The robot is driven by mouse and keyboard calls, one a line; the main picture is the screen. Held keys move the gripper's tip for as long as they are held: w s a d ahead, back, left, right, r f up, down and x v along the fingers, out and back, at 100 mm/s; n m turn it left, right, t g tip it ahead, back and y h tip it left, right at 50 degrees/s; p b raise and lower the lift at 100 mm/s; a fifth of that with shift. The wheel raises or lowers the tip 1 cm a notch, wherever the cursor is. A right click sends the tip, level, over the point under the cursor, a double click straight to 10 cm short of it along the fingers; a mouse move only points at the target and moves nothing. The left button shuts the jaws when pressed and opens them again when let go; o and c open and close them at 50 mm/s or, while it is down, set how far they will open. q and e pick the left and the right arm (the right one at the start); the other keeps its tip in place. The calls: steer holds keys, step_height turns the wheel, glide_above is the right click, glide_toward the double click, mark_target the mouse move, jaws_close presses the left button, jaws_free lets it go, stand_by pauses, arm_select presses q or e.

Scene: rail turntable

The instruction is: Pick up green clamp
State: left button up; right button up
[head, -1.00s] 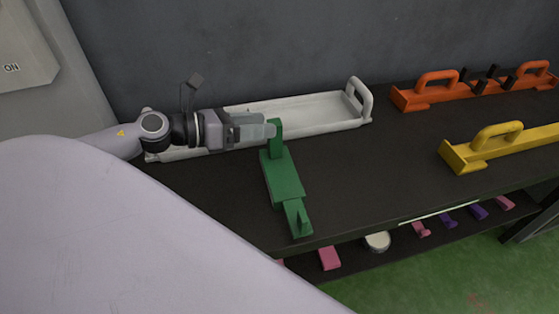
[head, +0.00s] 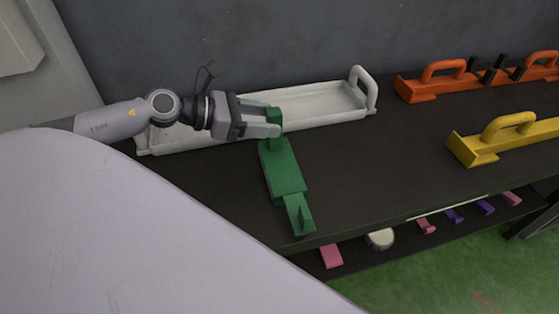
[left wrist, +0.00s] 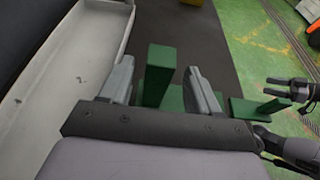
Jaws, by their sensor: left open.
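The green clamp (head: 283,170) lies on the dark table top, with an upright post at its far end and a narrower part at its near end. My left gripper (head: 277,118) is open, with its two fingers on either side of the post. The left wrist view shows the green post (left wrist: 158,75) between the two grey fingers, with a gap visible on each side. The rest of the clamp there is mostly hidden behind the gripper. A dark gripper, apparently my right one (left wrist: 283,90), shows at the right edge of the left wrist view; its opening is unclear.
A white tray (head: 362,88) with a handle lies behind the clamp, under my left wrist. A lower shelf holds small pink and purple pieces. The table between clamp and yellow tray is clear.

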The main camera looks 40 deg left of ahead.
mark_target(281, 154)
arm_select(q)
steer(key=shift+w+d+f, duration=0.6)
steer(key=shift+w+f, duration=0.2)
steer(key=shift+w, duration=0.05)
steer(key=shift+p+x, duration=0.3)
steer(key=shift+x, duration=0.85)
steer(key=shift+f, duration=0.1)
jaws_close()
